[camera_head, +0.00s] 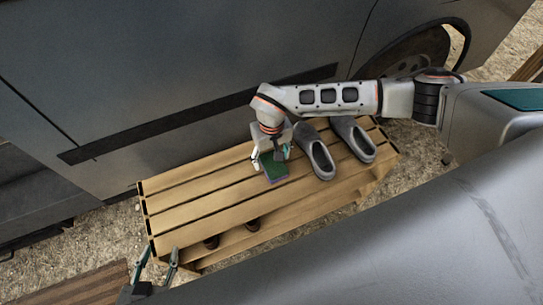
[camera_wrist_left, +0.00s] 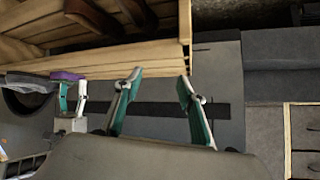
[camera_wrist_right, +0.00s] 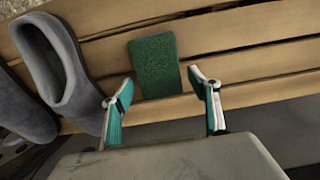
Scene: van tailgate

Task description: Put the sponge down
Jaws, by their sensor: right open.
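The sponge (camera_head: 273,167) has a green top and a purple side. It lies flat on the slatted wooden bench, near its middle. In the right wrist view the sponge (camera_wrist_right: 154,62) sits just beyond and between the fingertips, with a gap visible at the right finger. My right gripper (camera_head: 269,162) is open above the bench at the sponge. My left gripper (camera_head: 160,250) is open and empty beside the bench's near left end. In the left wrist view the sponge's purple side (camera_wrist_left: 67,76) shows beside my right gripper (camera_wrist_left: 72,97).
Two grey clogs (camera_head: 320,160) stand on the bench right of the sponge. The bench's left half (camera_head: 190,195) is clear. Brown shoes (camera_head: 253,225) show on a lower shelf. The van's grey side (camera_head: 150,80) rises behind the bench.

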